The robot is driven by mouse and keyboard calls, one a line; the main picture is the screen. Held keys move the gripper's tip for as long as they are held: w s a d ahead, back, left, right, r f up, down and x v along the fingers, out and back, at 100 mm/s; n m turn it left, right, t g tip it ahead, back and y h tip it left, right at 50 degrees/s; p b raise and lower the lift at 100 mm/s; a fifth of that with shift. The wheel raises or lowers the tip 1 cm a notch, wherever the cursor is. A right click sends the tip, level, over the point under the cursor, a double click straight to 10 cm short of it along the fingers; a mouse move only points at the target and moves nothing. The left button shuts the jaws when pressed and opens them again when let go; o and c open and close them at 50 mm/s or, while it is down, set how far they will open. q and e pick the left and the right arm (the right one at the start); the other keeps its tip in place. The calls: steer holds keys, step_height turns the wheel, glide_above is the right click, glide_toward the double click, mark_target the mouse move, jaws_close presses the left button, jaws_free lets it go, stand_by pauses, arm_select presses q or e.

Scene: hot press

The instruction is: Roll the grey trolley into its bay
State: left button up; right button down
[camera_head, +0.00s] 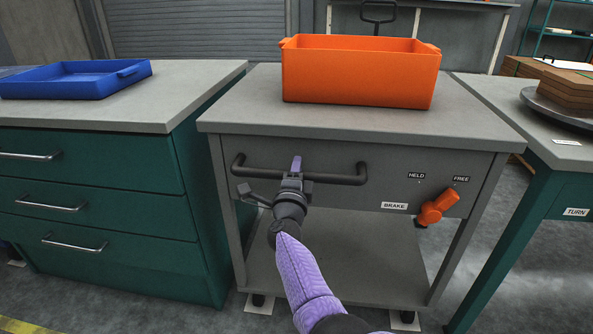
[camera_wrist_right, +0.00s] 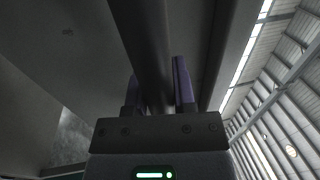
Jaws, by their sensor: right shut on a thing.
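The grey trolley (camera_head: 340,120) stands between two green-sided benches, with a bar handle (camera_head: 340,179) across its front. My right gripper (camera_head: 294,175) is shut on this bar, left of its middle; in the right wrist view its fingers (camera_wrist_right: 160,90) stand on either side of the dark bar (camera_wrist_right: 150,50). An orange brake lever (camera_head: 436,207) on the trolley's front right points up and right, toward the FREE label (camera_head: 461,179). White floor plates (camera_head: 262,303) show near the front casters. My left gripper is out of view.
An orange crate (camera_head: 358,80) rides on the trolley top. The left bench (camera_head: 120,115) has drawers and a blue tray (camera_head: 75,80). The right bench (camera_head: 500,100) is close to the trolley and bears a dark round plate (camera_head: 545,103) with brown boards. A grey shutter is behind.

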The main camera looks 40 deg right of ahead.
steer(key=shift+c, duration=2.2)
jaws_free()
steer(key=shift+w+d, duration=0.1)
steer(key=shift+d, duration=0.05)
